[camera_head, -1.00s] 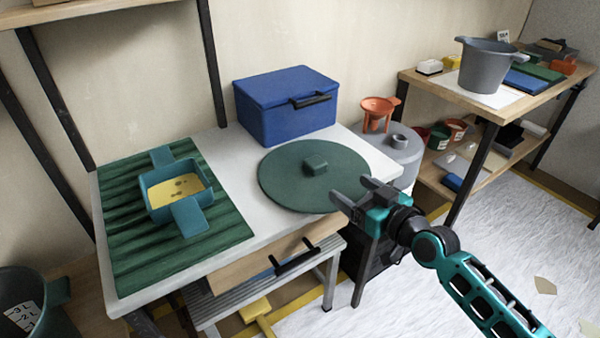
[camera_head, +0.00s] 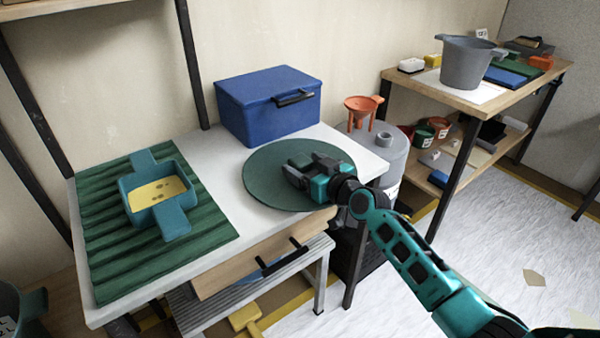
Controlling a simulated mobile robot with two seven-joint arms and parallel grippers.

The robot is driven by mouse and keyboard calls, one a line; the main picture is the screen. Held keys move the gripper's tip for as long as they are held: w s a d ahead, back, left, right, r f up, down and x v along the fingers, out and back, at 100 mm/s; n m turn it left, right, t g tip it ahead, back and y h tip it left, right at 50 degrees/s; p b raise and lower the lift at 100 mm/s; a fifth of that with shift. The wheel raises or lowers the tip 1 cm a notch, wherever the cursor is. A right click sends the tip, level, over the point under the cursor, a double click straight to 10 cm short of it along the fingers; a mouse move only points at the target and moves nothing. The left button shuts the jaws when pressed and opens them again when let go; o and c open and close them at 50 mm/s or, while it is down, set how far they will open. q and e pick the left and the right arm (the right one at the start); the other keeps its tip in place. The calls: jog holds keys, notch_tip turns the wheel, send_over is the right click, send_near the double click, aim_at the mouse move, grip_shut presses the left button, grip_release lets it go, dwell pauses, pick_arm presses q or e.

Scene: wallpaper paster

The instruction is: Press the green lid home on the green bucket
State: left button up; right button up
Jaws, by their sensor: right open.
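The green lid (camera_head: 265,188) is a round dark green disc lying flat at the right end of the white table. My right gripper (camera_head: 297,172) is over the lid's middle, open, with its fingers pointing left. The fingers hide the small knob on the lid, so I cannot tell whether they touch it. A dark green bucket (camera_head: 34,304) with a white label is cut off at the bottom left corner. My left gripper is not in view.
A blue box (camera_head: 262,112) stands behind the lid. A teal tray (camera_head: 172,222) with a yellow inside sits on a ribbed green mat (camera_head: 112,262) at left. An orange funnel (camera_head: 363,104) stands behind right, and a grey bucket (camera_head: 466,64) on the far bench.

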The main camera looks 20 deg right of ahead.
jog(key=shift+c, duration=0.4)
jog(key=c, duration=1)
jog(key=shift+r, duration=0.1)
jog(key=shift+c, duration=0.2)
